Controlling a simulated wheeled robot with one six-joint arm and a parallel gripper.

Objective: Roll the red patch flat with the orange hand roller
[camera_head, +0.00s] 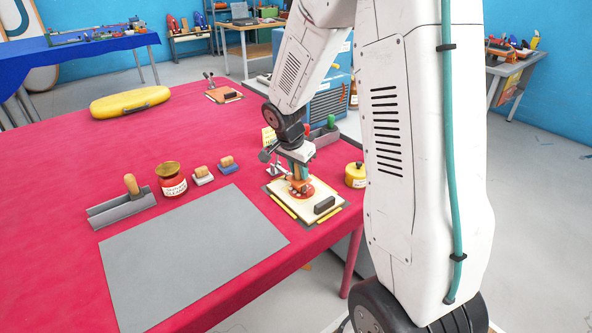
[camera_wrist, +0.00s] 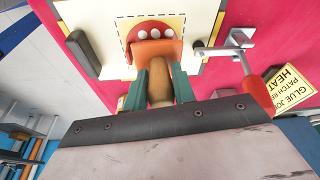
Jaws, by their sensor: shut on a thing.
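The red patch (camera_wrist: 135,30) with white dots lies inside a dashed outline on a cream board (camera_wrist: 198,22). The board also shows in the head view (camera_head: 281,192), near the table's right edge. My gripper (camera_wrist: 160,76) has its green fingers shut on the wooden handle of the orange hand roller (camera_wrist: 157,51). In the head view my gripper (camera_head: 299,176) is over the board, with the red patch (camera_head: 319,191) below. The roller overlaps the patch's near side and hides part of it. I cannot tell whether they touch.
A black block (camera_head: 324,205) sits on the board. A toggle clamp with a red handle (camera_wrist: 258,93) stands beside it. A grey mat (camera_head: 190,255) lies empty.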

